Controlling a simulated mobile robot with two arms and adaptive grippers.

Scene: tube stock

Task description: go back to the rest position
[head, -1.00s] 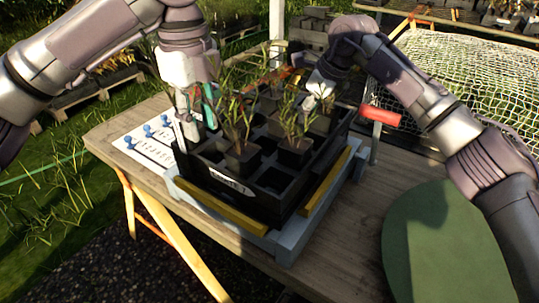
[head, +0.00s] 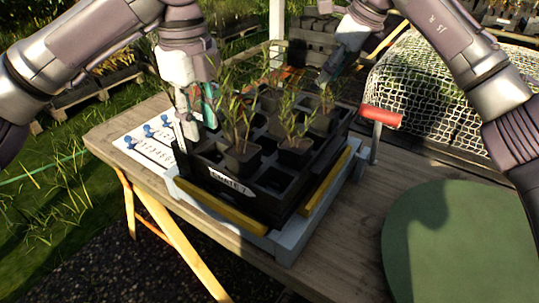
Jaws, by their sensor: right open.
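My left gripper (head: 194,128) points down at the left corner of the black crate (head: 232,187). Its fingers overlap the crate's rim in the picture; I cannot tell whether they are closed on anything. My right gripper (head: 325,80) is open, above the far right part of the crate, over the plants there. No plant shows between its fingers. The crate holds several dark pots with thin green seedlings (head: 292,118), and some of its cells are empty.
The crate sits on a pale blue-grey base (head: 288,245) with yellow strips, on a wooden table (head: 335,240). A numbered card with blue knobs (head: 150,148) lies left. A red handle (head: 381,116), a netted bed (head: 440,75) and a round green surface (head: 450,245) are to the right.

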